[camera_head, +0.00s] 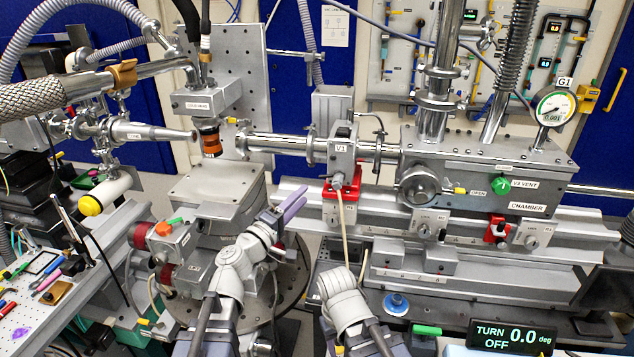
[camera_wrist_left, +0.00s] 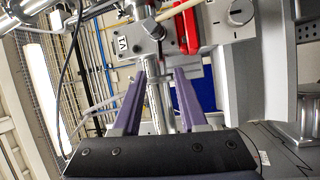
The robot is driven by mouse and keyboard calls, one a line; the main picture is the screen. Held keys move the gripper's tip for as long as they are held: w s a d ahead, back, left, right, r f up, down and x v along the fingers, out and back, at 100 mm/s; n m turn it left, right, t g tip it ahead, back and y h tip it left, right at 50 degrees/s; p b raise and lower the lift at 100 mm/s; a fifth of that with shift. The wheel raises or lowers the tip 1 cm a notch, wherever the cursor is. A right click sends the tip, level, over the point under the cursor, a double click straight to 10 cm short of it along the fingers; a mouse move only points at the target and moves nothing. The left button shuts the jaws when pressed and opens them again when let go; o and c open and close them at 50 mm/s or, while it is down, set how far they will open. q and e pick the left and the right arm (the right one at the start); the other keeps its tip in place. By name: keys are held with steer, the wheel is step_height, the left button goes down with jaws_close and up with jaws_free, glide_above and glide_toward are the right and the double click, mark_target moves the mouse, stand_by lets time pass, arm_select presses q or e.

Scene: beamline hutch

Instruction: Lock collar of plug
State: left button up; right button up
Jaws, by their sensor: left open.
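I cannot pick out the plug and its collar with certainty.
A valve labelled V1 (camera_head: 342,155) with a red part (camera_head: 341,190) is right of my left gripper. The chamber (camera_head: 480,170) fills the right side. A display (camera_head: 512,338) reads TURN 0.0 deg OFF. A tool board (camera_head: 40,290) lies at lower left. Room is tight.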

mark_target(326, 176)
arm_select(q)
steer(key=p+x, duration=0.1)
steer(key=x, duration=0.6)
steer(key=shift+w+d, duration=0.25)
steer(key=shift+w, duration=0.05)
steer(key=shift+r, duration=0.1)
steer(key=shift+c, duration=0.3)
jaws_close()
